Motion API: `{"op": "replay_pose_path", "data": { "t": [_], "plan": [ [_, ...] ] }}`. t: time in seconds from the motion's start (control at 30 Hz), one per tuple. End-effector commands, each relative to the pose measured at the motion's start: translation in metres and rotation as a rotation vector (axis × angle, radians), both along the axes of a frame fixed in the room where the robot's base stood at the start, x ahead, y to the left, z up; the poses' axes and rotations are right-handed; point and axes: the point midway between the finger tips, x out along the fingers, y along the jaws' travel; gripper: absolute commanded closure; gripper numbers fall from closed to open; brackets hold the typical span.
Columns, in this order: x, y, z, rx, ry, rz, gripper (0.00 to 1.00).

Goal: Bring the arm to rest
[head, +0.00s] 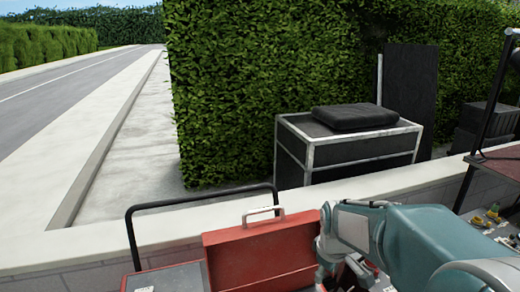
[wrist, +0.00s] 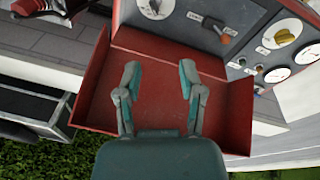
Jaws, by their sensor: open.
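My teal arm reaches in from the lower right of the head view. My gripper (wrist: 160,74) is open in the wrist view, its two teal fingers spread apart with nothing between them. Behind the fingers is the red metal surface of a box or tray (wrist: 160,105); I cannot tell how far away it is. In the head view a red toolbox (head: 262,252) with a pale handle (head: 263,213) stands left of the arm's lower end. The fingertips are not clear there.
A panel with gauges and knobs (wrist: 283,54) lines the upper right of the wrist view. In the head view, a low wall (head: 90,245), black rail (head: 200,203), framed cabinet (head: 350,150) and hedge (head: 260,80) lie beyond. A cluttered surface (head: 490,225) is at right.

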Motion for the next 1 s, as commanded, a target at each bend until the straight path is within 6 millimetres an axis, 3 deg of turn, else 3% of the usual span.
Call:
{"op": "replay_pose_path", "data": {
  "t": [0.2,0.5,0.8,1.0],
  "plan": [
    [-0.047,0.001,0.045,0.035,-0.081,-0.159,0.5],
    [-0.114,0.002,0.083,0.104,-0.185,-0.376,0.5],
    [-0.178,0.002,0.096,0.192,-0.277,-0.579,0.5],
    [-0.197,0.003,0.095,0.224,-0.303,-0.645,0.5]
  ]
}}
